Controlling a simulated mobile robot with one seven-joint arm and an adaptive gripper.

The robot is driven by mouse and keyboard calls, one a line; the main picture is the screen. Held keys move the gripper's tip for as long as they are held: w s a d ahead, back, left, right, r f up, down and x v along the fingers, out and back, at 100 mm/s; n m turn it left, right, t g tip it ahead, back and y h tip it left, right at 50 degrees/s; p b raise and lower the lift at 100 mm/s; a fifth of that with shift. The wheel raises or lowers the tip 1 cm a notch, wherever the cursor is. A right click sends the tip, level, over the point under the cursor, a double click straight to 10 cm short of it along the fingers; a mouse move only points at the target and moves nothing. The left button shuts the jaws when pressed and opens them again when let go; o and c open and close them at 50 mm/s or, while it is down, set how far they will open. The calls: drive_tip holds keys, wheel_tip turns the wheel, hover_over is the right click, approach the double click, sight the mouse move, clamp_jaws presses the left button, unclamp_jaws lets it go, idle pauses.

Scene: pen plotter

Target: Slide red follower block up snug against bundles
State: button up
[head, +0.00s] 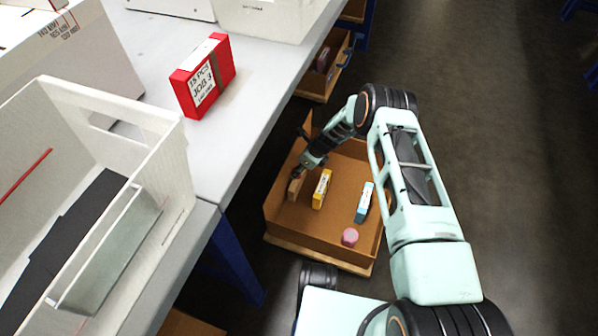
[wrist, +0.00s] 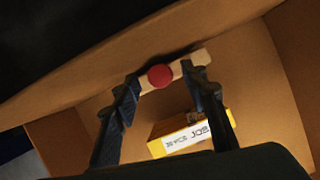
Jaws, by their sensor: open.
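A tan block (head: 295,187) stands in the cardboard box by its left wall. In the wrist view a red round knob shows on this tan block (wrist: 201,57). My gripper (head: 298,172) reaches down into the box at the block. In the wrist view my gripper (wrist: 163,80) is open, one finger on each side of the red knob (wrist: 160,76). I cannot tell whether the fingers touch it. A yellow bundle (head: 321,189) with a white label stands to the block's right; it also shows in the wrist view (wrist: 165,146). A teal bundle (head: 364,202) stands farther right.
The cardboard box (head: 330,255) has raised walls around my gripper. A pink round piece (head: 349,237) lies near its front. The grey table (head: 262,75) rises to the left, holding a red JOB 3 box (head: 204,78) and a white bin (head: 170,190). Bare box floor lies between the bundles.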

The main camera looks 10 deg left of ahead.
drive_tip(key=shift+a+f, duration=0.15)
drive_tip(key=shift+f, duration=0.3)
clamp_jaws()
